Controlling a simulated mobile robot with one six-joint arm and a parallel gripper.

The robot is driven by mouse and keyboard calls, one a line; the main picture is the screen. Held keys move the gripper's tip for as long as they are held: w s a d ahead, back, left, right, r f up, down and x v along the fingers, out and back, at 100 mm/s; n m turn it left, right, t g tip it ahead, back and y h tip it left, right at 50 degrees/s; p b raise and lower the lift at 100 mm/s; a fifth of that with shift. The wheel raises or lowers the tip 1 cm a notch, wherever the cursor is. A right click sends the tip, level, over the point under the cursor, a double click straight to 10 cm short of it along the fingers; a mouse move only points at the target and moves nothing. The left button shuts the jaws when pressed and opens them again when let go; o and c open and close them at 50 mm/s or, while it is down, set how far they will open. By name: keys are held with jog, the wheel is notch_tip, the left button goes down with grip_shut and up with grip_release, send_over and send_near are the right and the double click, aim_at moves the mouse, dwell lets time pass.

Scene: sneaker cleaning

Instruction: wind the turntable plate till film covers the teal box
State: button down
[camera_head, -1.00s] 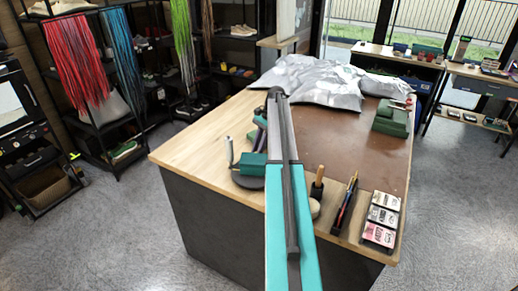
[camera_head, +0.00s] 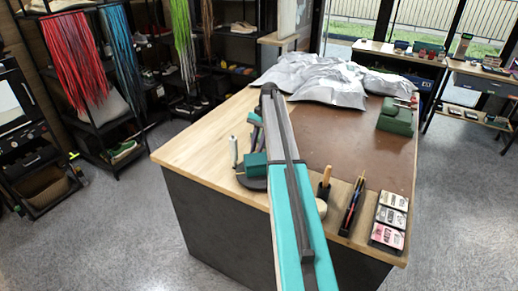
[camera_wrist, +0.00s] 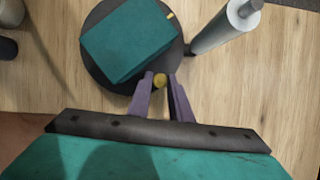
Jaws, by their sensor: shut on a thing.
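The teal box (camera_wrist: 128,40) sits on the dark round turntable plate (camera_wrist: 97,73) in the wrist view, with its teal top bare. A small yellow strip (camera_wrist: 170,16) shows at its right corner. A pale grey roll (camera_wrist: 222,30) stands on the table just right of the plate. The purple fingers of my gripper (camera_wrist: 160,81) are shut on a yellow knob (camera_wrist: 160,79) at the plate's near edge. In the head view the box (camera_head: 256,160), the plate (camera_head: 250,183) and the roll (camera_head: 234,147) are at the table's left front; my arm partly hides the plate.
Right of my arm along the front edge are a wooden-handled tool (camera_head: 325,180), a pen tray (camera_head: 352,205) and several small boxes (camera_head: 389,218). A brown mat (camera_head: 350,145) lies behind them. The table's left side is clear.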

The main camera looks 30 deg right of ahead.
jog(key=shift+d, duration=0.1)
jog(key=c, duration=1.7)
grip_release()
jog(key=shift+w+r, duration=0.1)
jog(key=shift+o, duration=0.4)
jog(key=shift+a, duration=0.2)
